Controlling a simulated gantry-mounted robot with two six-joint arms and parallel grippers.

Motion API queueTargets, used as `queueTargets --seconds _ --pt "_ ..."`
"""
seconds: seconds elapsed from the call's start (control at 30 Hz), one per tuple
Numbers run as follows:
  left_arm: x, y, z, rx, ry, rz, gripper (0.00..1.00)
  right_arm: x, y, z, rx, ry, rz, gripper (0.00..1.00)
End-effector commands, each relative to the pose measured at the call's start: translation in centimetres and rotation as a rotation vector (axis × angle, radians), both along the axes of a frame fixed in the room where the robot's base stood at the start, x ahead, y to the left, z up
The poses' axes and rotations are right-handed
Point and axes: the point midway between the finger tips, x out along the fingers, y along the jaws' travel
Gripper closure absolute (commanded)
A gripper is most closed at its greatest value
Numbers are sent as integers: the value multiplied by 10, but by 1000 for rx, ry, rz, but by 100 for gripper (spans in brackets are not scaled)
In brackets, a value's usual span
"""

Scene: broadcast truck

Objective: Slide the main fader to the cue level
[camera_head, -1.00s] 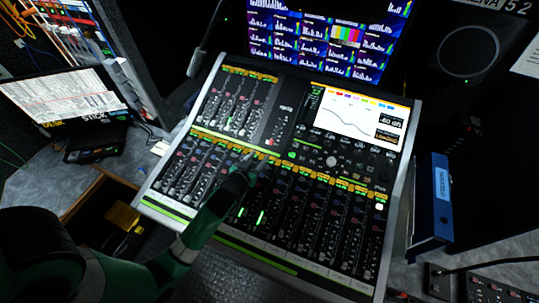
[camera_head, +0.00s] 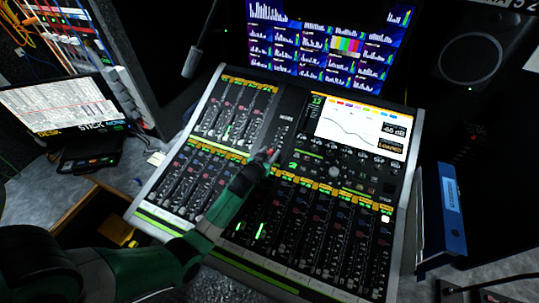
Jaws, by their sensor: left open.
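The mixing console (camera_head: 390,230) stands in the middle of the view, with rows of channel faders below and a smaller fader bank (camera_head: 232,108) at its upper left. I cannot tell which fader is the main one, nor make out a cue mark. My left arm comes in from the lower left and crosses the lower fader rows, hiding part of them. My left gripper (camera_head: 270,155) is small and dark over the console's middle, just left of the knobs below the screen. It is open, and I see nothing held in it. My right gripper is out of view.
The console's screen (camera_head: 360,128) shows a curve. A large monitor (camera_head: 320,40) stands behind it. A microphone (camera_head: 193,62) hangs at the upper left.

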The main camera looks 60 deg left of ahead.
Motion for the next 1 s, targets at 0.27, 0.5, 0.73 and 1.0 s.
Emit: queueTargets --seconds 0.27,0.5,0.73,1.0 --pt "0 0 0 0 0 0 75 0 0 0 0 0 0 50" --pt "0 0 0 0 0 0 100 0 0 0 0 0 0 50" --pt "0 0 0 0 0 0 100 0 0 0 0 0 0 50" --pt "0 0 0 0 0 0 100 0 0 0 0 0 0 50"
